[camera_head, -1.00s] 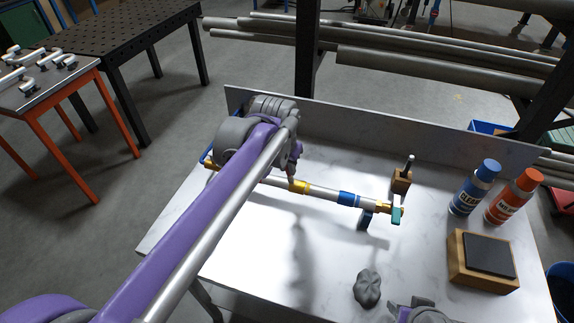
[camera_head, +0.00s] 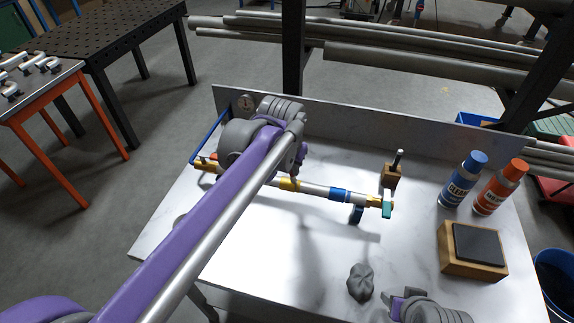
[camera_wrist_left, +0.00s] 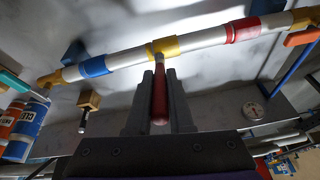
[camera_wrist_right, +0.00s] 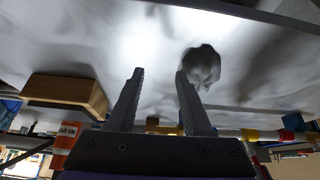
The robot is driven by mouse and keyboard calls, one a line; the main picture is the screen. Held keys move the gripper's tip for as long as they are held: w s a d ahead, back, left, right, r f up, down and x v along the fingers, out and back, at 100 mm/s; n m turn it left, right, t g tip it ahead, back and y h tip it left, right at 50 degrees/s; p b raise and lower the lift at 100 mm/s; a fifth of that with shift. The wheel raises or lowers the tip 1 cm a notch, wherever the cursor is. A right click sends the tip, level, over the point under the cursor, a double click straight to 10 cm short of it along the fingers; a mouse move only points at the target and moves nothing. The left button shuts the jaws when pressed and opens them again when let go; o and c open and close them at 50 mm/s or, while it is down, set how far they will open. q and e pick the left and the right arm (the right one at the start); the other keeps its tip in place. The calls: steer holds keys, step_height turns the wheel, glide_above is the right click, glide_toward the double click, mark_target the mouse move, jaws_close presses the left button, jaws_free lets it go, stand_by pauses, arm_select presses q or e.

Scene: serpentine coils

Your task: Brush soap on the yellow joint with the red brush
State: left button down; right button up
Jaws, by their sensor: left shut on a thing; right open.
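A white pipe runs across the table with a yellow joint (camera_head: 289,184) in its middle and a blue joint (camera_head: 340,194) to the right. The left wrist view shows the yellow joint (camera_wrist_left: 164,47) and a red joint (camera_wrist_left: 243,30). My left gripper (camera_wrist_left: 160,82) is shut on the red brush (camera_wrist_left: 159,100), whose tip is at the yellow joint; whether it touches is hard to tell. In the head view my left arm largely hides the brush. My right gripper (camera_wrist_right: 158,75) is open and empty near the table's front, by a grey lump (camera_wrist_right: 201,66).
A wooden block with a dark pad (camera_head: 472,250), a blue bottle (camera_head: 461,181) and an orange bottle (camera_head: 500,188) stand at the right. A small wooden holder (camera_head: 391,176) stands behind the pipe's right end. The grey lump (camera_head: 360,282) lies at the front.

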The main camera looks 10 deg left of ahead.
arm_select(q)
steer(key=shift+d, duration=0.4)
steer(key=shift+r, duration=0.1)
arm_select(e)
steer(key=shift+r, duration=0.2)
arm_select(q)
steer(key=shift+a, duration=0.1)
steer(key=shift+a, duration=0.2)
arm_select(e)
steer(key=shift+w, duration=0.1)
arm_select(q)
steer(key=shift+a, duration=0.6)
steer(key=shift+a, duration=0.1)
